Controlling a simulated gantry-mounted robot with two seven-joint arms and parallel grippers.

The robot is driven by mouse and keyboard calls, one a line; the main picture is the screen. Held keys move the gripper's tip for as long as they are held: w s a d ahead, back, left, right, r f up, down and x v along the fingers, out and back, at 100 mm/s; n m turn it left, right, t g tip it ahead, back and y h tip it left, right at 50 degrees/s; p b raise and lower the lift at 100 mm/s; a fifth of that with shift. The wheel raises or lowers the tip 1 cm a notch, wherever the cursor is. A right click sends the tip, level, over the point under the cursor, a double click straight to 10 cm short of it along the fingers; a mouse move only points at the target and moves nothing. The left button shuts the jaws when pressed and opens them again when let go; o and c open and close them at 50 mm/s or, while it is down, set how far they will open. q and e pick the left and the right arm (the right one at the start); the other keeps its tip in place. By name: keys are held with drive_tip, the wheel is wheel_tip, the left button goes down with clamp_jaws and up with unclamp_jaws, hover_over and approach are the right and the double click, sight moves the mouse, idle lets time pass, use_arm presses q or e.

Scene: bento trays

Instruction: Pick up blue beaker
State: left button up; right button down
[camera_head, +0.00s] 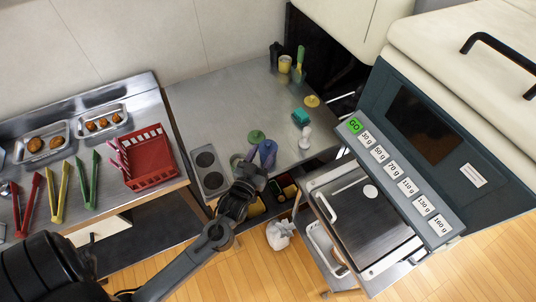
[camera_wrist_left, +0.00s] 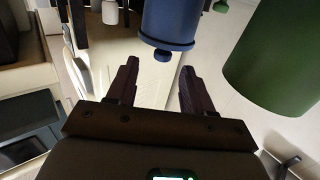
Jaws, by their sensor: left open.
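The blue beaker (camera_head: 268,150) stands near the front edge of the steel counter, just beyond my left gripper (camera_head: 256,165), which partly covers it in the head view. In the left wrist view the blue beaker (camera_wrist_left: 168,22) is ahead of the fingertips, with a small blue knob on its near end. My left gripper (camera_wrist_left: 158,72) is open there. The space between its fingers is empty, and the beaker is apart from them. My right gripper is in neither view.
A green-topped container (camera_head: 256,136) stands beside the beaker; a large green cylinder (camera_wrist_left: 285,62) is close on the right in the wrist view. A white bottle (camera_head: 305,138) and teal block (camera_head: 300,116) are to the right. The counter's middle (camera_head: 225,115) is clear.

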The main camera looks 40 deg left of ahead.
sight(267, 145)
use_arm(q)
drive_tip(key=shift+b+x, duration=0.35)
drive_tip(key=shift+x, duration=2.3)
drive_tip(key=shift+a+f, duration=0.1)
drive_tip(key=shift+a, duration=0.05)
drive_tip(key=shift+s, duration=0.1)
clamp_jaws()
